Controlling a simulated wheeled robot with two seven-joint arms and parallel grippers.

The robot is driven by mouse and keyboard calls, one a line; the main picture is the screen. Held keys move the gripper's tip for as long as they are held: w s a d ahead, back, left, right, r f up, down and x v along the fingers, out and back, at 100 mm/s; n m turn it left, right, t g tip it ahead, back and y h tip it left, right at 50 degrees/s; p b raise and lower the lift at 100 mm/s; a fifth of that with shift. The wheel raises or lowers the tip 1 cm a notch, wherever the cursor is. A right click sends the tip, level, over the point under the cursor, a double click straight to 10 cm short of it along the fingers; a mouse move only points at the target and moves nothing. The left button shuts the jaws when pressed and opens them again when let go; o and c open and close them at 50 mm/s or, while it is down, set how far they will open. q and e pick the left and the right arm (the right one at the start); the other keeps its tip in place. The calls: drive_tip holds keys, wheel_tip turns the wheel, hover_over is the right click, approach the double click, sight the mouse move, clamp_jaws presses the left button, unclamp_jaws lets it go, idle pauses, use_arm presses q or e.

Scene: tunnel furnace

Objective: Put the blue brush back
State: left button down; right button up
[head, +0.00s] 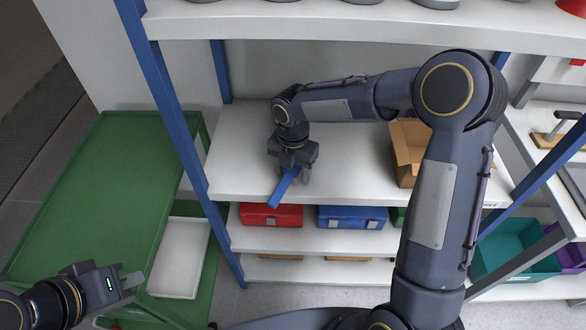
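The blue brush (283,188) shows as a blue bar over the front part of the white middle shelf (235,155). My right gripper (293,174) reaches down from above and is shut on the brush, its fingers on either side. Part of the brush is hidden by the fingers. I cannot tell whether the brush touches the shelf or hangs just above it. My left gripper (122,300) is at the lower left, far from the brush, with its fingers apart and empty.
A cardboard box (408,150) stands on the same shelf to the right, partly behind my arm. Red (270,215) and blue (352,217) cases lie on the shelf below. A green cart (95,190) and white tray (180,258) are at the left. Blue posts (165,100) frame the shelving.

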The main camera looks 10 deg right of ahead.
wheel_tip(320, 180, up, 8)
drive_tip(key=shift+f, duration=0.1)
idle(0.6)
drive_tip(key=shift+s, duration=0.1)
idle(0.3)
